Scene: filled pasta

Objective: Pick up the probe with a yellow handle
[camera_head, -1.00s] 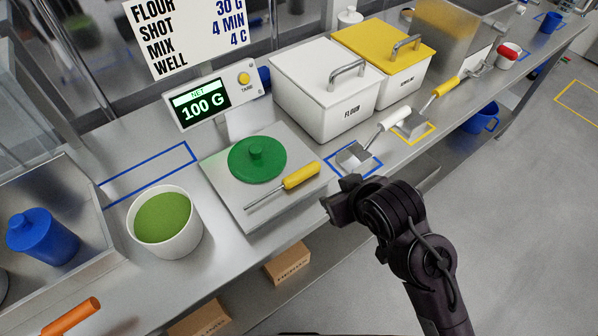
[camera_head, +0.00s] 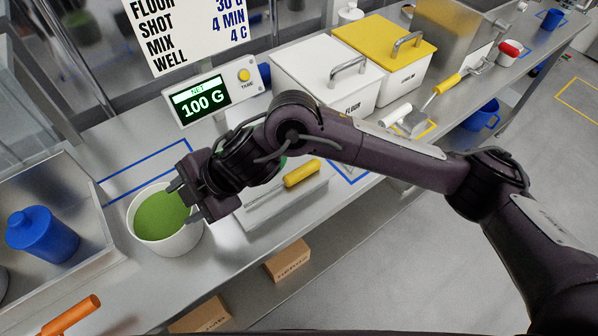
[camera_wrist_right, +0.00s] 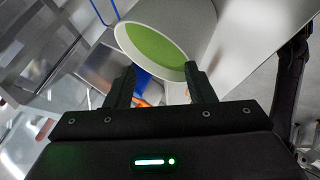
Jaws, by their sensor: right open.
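The probe with a yellow handle (camera_head: 302,173) lies on the scale (camera_head: 262,213). Its handle shows at the right of the scale; my right arm hides most of its thin shaft. My right gripper (camera_head: 182,200) is open and empty, over the right side of the white tub of green filling (camera_head: 142,245), left of the probe. In the right wrist view, the open fingers (camera_wrist_right: 160,80) point toward the tub (camera_wrist_right: 205,22), and the probe does not show. My left gripper is not in view.
My right arm crosses above the scale and hides most of the green lid there. A white flour bin (camera_head: 300,72) and a yellow-lidded bin (camera_head: 375,45) stand behind. A blue container (camera_head: 42,235) and an orange handle (camera_head: 72,315) are at the left.

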